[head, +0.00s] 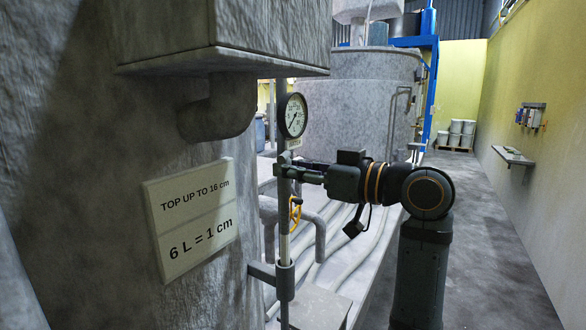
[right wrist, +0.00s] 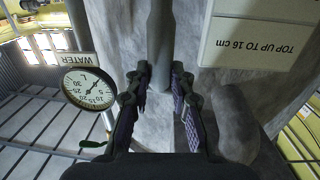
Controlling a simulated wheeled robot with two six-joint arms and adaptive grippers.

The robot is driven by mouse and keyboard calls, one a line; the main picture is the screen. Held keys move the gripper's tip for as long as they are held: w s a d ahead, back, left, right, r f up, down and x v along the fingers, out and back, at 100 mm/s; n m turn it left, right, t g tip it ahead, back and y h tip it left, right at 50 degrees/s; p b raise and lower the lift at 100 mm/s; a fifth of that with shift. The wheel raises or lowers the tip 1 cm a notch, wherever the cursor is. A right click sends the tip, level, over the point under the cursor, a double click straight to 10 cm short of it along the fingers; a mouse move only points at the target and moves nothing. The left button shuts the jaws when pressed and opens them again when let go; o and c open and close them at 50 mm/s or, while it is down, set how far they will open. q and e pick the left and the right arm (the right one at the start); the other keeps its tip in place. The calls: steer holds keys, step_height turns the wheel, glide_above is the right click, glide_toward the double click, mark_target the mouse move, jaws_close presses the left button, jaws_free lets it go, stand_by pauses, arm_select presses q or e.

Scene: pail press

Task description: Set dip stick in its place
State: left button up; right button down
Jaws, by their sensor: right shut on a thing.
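The dip stick (head: 284,232) is a slim upright grey rod in the head view, in front of the large grey vessel wall. My right gripper (head: 288,169) is shut on it from the right, partway along its length. Below the grip, the rod lines up with a short tube on a bracket (head: 285,279); I cannot tell how far it sits inside. In the right wrist view the rod (right wrist: 162,35) shows between the two fingers of my right gripper (right wrist: 159,88). My left gripper is out of view.
A sign (head: 191,216) reading "TOP UP TO 16 cm" is on the vessel wall at left. A round water gauge (head: 293,115) is close above the gripper. A grey elbow pipe (head: 216,108) juts out above the sign. The floor aisle (head: 490,220) at right is clear.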

steer(key=shift+f+b, duration=0.8)
steer(key=shift+f, duration=0.3)
steer(key=c, duration=1.1)
jaws_free()
steer(key=v, duration=1.2)
steer(key=shift+s, duration=0.1)
